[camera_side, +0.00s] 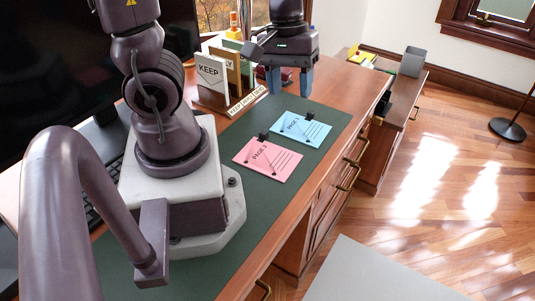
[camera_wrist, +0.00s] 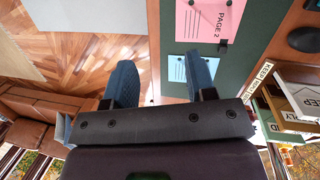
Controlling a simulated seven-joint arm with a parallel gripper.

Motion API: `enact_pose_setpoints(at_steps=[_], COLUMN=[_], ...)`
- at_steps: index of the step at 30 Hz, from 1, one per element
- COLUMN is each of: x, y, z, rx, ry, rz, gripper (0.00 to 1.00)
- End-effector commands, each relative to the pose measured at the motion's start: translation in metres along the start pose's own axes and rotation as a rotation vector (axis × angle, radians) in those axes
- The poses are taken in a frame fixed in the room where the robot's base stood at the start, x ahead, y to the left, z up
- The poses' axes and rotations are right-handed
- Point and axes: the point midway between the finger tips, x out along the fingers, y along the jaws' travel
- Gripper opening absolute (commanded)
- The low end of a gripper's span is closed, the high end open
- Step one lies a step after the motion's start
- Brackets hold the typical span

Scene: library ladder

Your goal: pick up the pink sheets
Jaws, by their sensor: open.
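The pink sheets (camera_side: 267,162) lie flat on the green desk mat with a black clip at their far edge. In the wrist view the pink sheets (camera_wrist: 195,22) read "PAGE 2" and are cut off by the top edge. My gripper (camera_side: 290,90) is open and empty above the desk, beyond the blue sheets and apart from the pink ones. In the wrist view my gripper (camera_wrist: 160,65) shows both blue fingers spread. The blue sheets (camera_side: 301,130) lie beside the pink ones, also clipped. The right finger partly hides the blue sheets (camera_wrist: 177,70) in the wrist view.
A sorter marked "KEEP" (camera_side: 211,73) stands at the back of the desk, near my gripper. The green mat (camera_side: 225,215) has bare room in front of the pink sheets. A grey bin (camera_side: 412,62) stands on the wooden cabinet at the right. A monitor is at the left.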

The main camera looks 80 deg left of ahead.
Motion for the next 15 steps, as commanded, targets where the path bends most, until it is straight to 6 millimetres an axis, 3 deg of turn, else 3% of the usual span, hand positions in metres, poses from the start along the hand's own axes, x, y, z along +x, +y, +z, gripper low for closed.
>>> enact_pose_setpoints(at_steps=[1, 6, 15], x=[0.016, 0.05, 0.069], y=[-0.01, -0.046, -0.106], z=[-0.011, -0.044, -0.091], rx=[-0.233, -1.057, -2.323], ry=[-0.03, -0.011, 0.219], rz=[-0.029, -0.094, -0.022], gripper=[0.51, 0.51, 0.51])
